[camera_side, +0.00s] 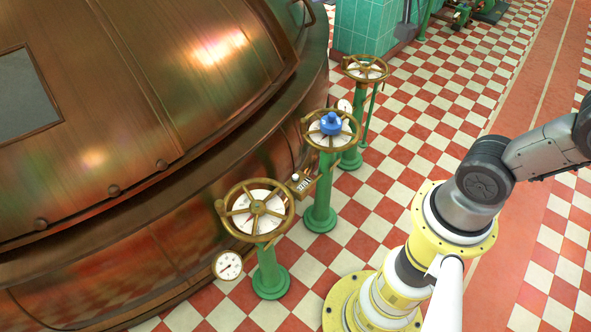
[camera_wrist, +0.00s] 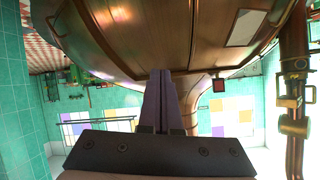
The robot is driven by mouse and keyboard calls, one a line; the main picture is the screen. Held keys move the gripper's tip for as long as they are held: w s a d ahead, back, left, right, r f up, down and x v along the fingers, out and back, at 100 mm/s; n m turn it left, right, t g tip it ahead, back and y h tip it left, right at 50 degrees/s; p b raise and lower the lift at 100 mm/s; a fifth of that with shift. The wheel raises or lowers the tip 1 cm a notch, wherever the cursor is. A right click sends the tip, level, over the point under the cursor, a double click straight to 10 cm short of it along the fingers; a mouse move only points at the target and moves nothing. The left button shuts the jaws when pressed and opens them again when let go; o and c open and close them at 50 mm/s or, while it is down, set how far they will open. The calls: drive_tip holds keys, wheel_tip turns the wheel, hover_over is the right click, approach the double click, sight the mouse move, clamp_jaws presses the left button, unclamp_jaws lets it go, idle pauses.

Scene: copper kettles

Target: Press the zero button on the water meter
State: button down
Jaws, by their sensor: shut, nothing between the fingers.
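The water meter (camera_side: 302,184) is a small brass box with a digit window, low against the copper kettle between the front and middle handwheels. A small pale round spot (camera_side: 295,176) on its upper left looks like the button, but it is too small to be sure. My gripper (camera_wrist: 161,72) shows in the wrist view with its two fingers together, shut and empty. In the side view my arm runs out of the right edge, so the gripper is hidden there, away from the meter. I cannot make out the meter in the wrist view.
The large copper kettle (camera_side: 150,110) fills the left. Three green-posted handwheels stand beside it: front (camera_side: 257,209), middle with a blue knob (camera_side: 331,124), and back (camera_side: 365,68). A round gauge (camera_side: 228,265) hangs by the front one. Checkered floor (camera_side: 420,125) lies open to the right.

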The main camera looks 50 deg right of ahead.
drive_tip(key=w+d+f+m+t, duration=0.1)
drive_tip(key=w+f, duration=0.4)
drive_tip(key=w, duration=0.4)
drive_tip(key=w+d+f+m, duration=0.1)
drive_tip(key=w+d+f, duration=0.1)
drive_tip(key=w+f, duration=0.5)
drive_tip(key=m+g+y, duration=0.2)
drive_tip(key=m+g, duration=0.1)
drive_tip(key=g, duration=0.1)
hover_over(295, 177)
drive_tip(key=s, duration=0.1)
wheel_tip(295, 177, down, 43)
drive_tip(key=shift+s+d+r, duration=0.1)
drive_tip(key=shift+r, duration=0.1)
drive_tip(key=shift+f, duration=4.4)
drive_tip(key=shift+f, duration=0.1)
